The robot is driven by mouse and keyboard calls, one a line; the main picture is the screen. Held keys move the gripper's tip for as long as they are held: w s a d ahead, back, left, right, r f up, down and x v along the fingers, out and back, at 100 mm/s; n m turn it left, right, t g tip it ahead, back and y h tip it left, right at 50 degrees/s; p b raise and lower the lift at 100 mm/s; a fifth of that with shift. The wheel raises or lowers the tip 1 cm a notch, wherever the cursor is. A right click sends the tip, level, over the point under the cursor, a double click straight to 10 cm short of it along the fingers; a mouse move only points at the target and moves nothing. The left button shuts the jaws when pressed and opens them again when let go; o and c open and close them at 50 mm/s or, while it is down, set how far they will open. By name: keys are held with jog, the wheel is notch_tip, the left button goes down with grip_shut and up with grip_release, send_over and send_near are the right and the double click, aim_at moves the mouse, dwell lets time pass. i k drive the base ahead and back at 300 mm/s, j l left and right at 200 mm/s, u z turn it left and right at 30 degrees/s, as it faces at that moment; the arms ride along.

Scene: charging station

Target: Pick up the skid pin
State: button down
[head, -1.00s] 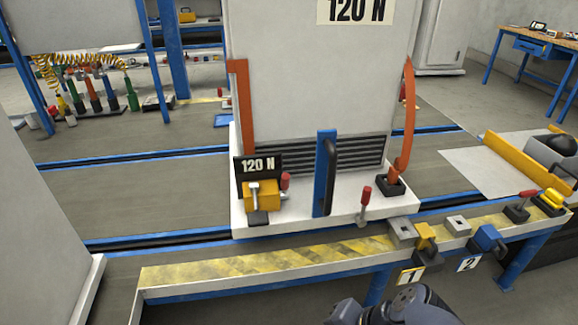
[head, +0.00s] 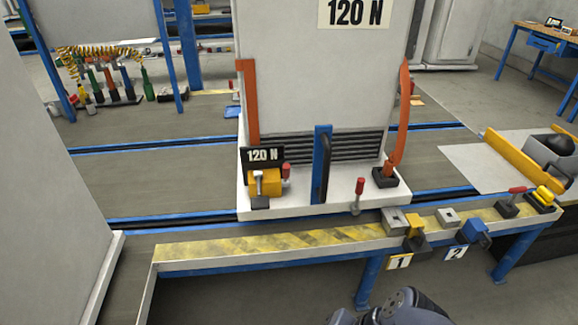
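A red-handled pin (head: 358,196) stands upright at the front edge of the white skid base (head: 300,202), under the tall grey cabinet (head: 320,90). Another red handle (head: 286,172) shows beside the yellow block at the base's left, and a red part (head: 388,168) sits at the black socket on its right. I cannot tell for certain which is the skid pin. My gripper is not in view; only dark links of my arm show at the bottom edge, apart from the skid.
A yellow-striped rail bench (head: 260,244) runs across the front, between me and the skid. It carries yellow clamp 1 (head: 414,230), blue clamp 2 (head: 474,231) and a red-handled lever (head: 515,193). A grey panel (head: 55,170) stands at left. Floor shows at lower right.

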aim_at(515, 190)
jog(key=z, duration=1.45)
jog(key=i+l+u, duration=0.25)
jog(key=i+l, duration=0.2)
jog(key=i, duration=0.35)
jog(key=i+l+u, duration=0.25)
jog(key=i+l, duration=0.4)
jog(key=i, duration=0.1)
